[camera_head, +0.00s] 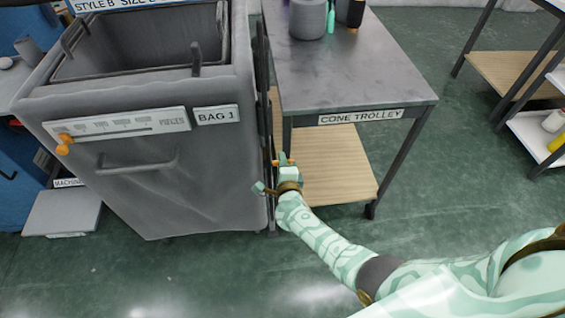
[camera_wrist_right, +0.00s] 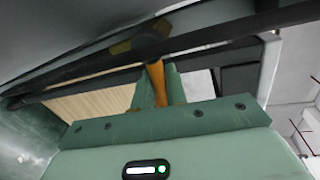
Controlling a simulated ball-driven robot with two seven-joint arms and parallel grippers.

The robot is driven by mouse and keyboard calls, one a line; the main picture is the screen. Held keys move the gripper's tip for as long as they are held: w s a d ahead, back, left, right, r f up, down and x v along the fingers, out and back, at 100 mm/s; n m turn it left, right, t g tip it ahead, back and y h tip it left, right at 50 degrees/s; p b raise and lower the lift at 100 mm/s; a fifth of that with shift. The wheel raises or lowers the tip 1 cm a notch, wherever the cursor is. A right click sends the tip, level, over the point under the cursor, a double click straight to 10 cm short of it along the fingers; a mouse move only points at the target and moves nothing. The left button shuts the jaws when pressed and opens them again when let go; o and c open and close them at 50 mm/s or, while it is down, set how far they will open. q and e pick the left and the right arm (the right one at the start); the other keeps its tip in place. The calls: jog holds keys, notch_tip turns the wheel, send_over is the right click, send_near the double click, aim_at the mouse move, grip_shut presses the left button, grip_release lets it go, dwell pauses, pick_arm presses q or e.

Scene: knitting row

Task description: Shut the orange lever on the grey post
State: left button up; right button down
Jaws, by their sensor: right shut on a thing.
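The orange lever (camera_wrist_right: 157,84) shows in the right wrist view between the two green fingers of my right gripper (camera_wrist_right: 157,88). The gripper is shut on it. The lever's upper end meets a yellowish-brown collar (camera_wrist_right: 148,34) on the dark grey post (camera_wrist_right: 215,37), which runs slantwise across that view. In the head view my right gripper (camera_head: 283,163) is beside the post (camera_head: 265,110), between the grey bag and the trolley. Only small orange bits show there, and the hand hides most of the lever. My left gripper is not in view.
The grey bag cart (camera_head: 190,200) marked BAG 1 stands left of the hand, with another orange knob (camera_head: 62,147) on its front panel. The cone trolley (camera_head: 350,75) stands close on the right, with a wooden lower shelf (camera_head: 335,170). Green floor (camera_head: 440,170) is clear right of it.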

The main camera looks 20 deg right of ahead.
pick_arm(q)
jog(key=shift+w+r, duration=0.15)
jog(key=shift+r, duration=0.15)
pick_arm(e)
jog(key=shift+r+n, duration=0.15)
jog(key=shift+n, duration=0.25)
pick_arm(q)
jog(key=shift+p, duration=0.3)
pick_arm(e)
jog(key=c, duration=1.8)
grip_release()
jog(key=shift+r, duration=0.1)
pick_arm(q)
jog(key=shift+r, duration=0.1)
pick_arm(e)
jog(key=shift+o, duration=0.2)
jog(key=shift+s, duration=0.15)
